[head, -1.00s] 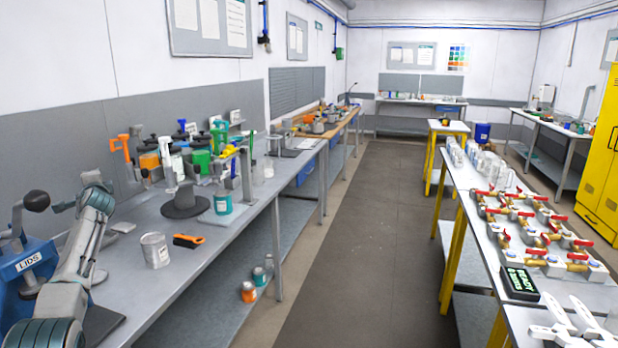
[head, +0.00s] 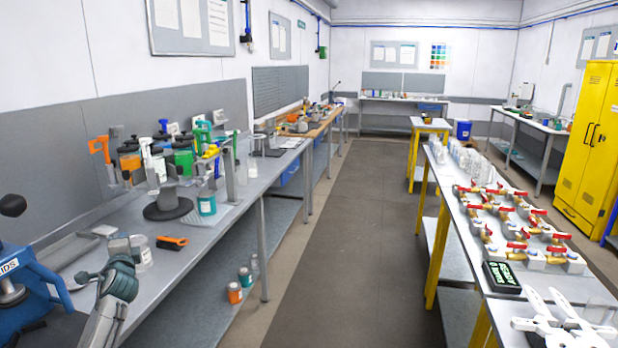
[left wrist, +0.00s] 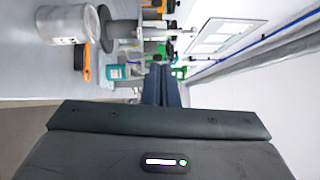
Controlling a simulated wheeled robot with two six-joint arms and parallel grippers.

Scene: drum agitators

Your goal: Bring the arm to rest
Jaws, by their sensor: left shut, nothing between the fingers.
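My left arm comes in at the lower left of the head view, bent over the near end of the left bench (head: 205,262). Its gripper (head: 83,277) is small in this view and points left, above the bench top. In the left wrist view the two dark fingers (left wrist: 161,72) lie side by side with no gap and nothing between them. A metal can (head: 143,254) stands just behind the wrist, partly hidden by it; it also shows in the left wrist view (left wrist: 68,24). My right gripper does not show.
An orange-and-black tool (head: 171,242), a round dark stand (head: 168,206) and a teal-labelled jar (head: 207,204) are farther along the bench. The aisle floor (head: 340,230) is clear.

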